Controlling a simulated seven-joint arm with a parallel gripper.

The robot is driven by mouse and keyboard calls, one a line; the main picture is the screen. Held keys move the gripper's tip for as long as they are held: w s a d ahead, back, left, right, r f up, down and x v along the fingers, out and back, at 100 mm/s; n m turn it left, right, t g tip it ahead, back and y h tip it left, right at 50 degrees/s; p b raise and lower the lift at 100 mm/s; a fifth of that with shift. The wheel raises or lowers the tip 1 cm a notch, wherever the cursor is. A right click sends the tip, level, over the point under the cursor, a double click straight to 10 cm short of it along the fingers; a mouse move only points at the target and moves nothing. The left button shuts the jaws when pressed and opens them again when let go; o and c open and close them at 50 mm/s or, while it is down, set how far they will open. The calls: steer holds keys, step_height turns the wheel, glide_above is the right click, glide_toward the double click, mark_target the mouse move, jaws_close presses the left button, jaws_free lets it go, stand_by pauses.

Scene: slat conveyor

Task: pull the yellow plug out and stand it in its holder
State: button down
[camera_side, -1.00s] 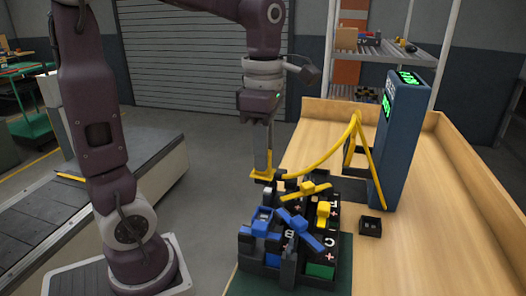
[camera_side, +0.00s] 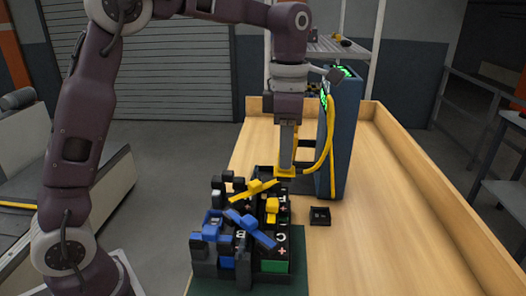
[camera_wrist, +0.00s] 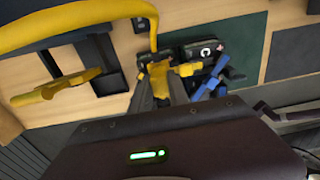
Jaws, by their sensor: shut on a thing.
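The yellow plug (camera_side: 286,172) is at the lower end of my gripper (camera_side: 287,162) in the side view, with the yellow cable (camera_side: 326,150) running from it to the blue cabinet. In the wrist view my gripper (camera_wrist: 160,88) is shut with yellow (camera_wrist: 158,74) between its fingers. The plug is behind the black terminal block (camera_side: 274,238), which has blue and yellow levers. I cannot tell its exact clearance from the block. A small open black box (camera_side: 320,216), possibly the holder, stands on the wooden bench right of the block.
The blue cabinet (camera_side: 346,130) with green displays stands behind and right of my gripper. A green mat (camera_side: 295,284) lies under the block. The wooden bench (camera_side: 380,190) is clear to the right. The cable crosses close to the wrist camera.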

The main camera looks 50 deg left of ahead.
steer(key=w+d, duration=0.4)
steer(key=w, duration=0.4)
steer(key=shift+w+d+f, duration=0.25)
steer(key=shift+w+f, duration=0.05)
steer(key=shift+f, duration=4.85)
steer(key=shift+f, duration=1.05)
steer(key=c, duration=1.2)
jaws_free()
steer(key=shift+r, duration=0.1)
